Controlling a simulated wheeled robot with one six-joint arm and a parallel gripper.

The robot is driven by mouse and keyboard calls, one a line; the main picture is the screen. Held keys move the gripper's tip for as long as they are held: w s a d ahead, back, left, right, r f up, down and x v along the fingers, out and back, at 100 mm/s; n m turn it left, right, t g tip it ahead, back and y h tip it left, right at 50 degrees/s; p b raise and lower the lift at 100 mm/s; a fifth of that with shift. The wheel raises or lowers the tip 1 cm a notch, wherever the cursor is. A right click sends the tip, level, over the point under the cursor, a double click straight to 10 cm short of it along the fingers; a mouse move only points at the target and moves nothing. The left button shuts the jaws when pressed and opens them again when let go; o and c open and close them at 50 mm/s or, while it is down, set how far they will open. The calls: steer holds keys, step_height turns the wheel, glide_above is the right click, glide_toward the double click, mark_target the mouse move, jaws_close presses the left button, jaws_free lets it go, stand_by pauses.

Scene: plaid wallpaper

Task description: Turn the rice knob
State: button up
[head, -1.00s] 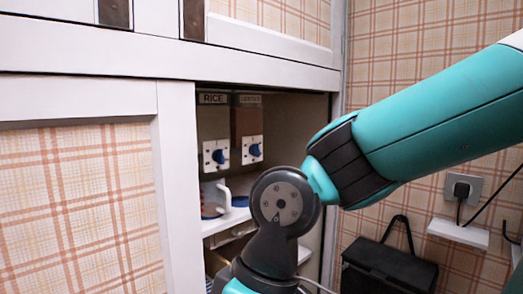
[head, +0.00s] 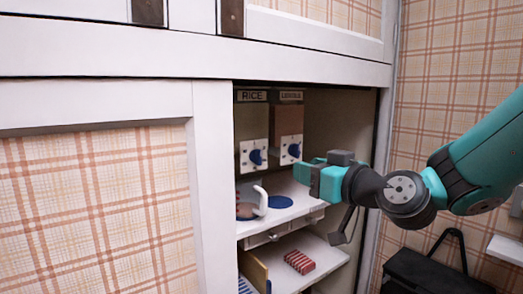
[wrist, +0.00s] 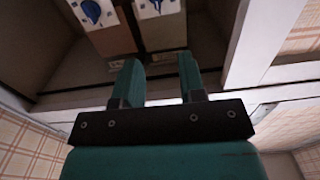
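The rice knob (head: 257,157) is a blue knob on a white plate, under the RICE label (head: 252,96) inside the open cabinet. A second blue knob (head: 294,150) sits to its right under another label. My gripper (head: 304,172) is at the cabinet opening, below and right of the second knob, with empty space between it and the rice knob. In the wrist view, the two fingers of my gripper (wrist: 159,80) are apart with nothing between them. Two dispensers with blue knobs show at the top of that view, partly cut off.
A mug (head: 260,200) with a white handle and a blue disc (head: 279,202) stand on the shelf below the knobs. A red striped item (head: 299,262) lies on a lower shelf. The cabinet's white left frame (head: 212,190) borders the opening.

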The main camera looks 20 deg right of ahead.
steer(key=p, duration=1.6)
glide_toward(261, 152)
steer(key=x, duration=0.8)
steer(key=shift+r, duration=0.35)
steer(key=shift+w+a+f+p, duration=0.15)
steer(key=shift+w+f+p, duration=0.05)
steer(key=shift+w+p, duration=0.3)
steer(key=shift+w+a+f+p, duration=0.15)
steer(key=shift+w+a+p, duration=0.05)
steer(key=shift+w+p, duration=0.25)
steer(key=c, duration=0.7)
